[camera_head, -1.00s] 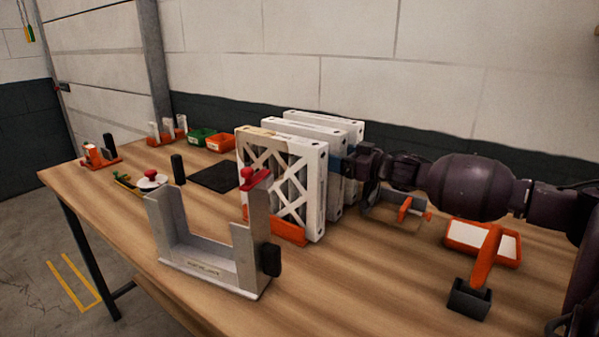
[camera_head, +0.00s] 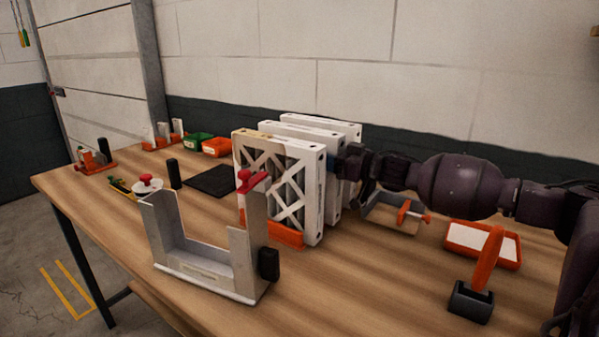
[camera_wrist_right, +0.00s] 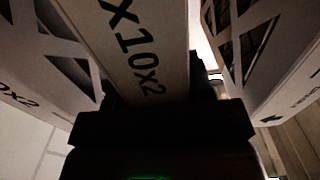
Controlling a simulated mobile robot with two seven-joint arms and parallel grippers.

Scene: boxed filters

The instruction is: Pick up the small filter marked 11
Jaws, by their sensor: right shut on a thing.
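Three white framed filters with lattice faces stand upright in a row on the table: a front one (camera_head: 318,195), a middle one (camera_head: 272,126) and a back one (camera_head: 345,126). My right gripper (camera_head: 338,166) reaches in from the right at their side edges. In the right wrist view it is shut on the edge of the middle filter (camera_wrist_right: 150,40), which carries black print ending in "x10x2". Neighbouring filters show on either side, apart from it. No number 11 is readable on any filter. My left gripper is out of view.
A grey metal bracket (camera_head: 208,262) with a red knob stands in front of the filters. An orange-handled tool (camera_head: 480,265), an orange tray (camera_head: 482,243) and a grey clamp-like box (camera_head: 385,215) lie to the right. A black mat (camera_head: 210,181) lies left.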

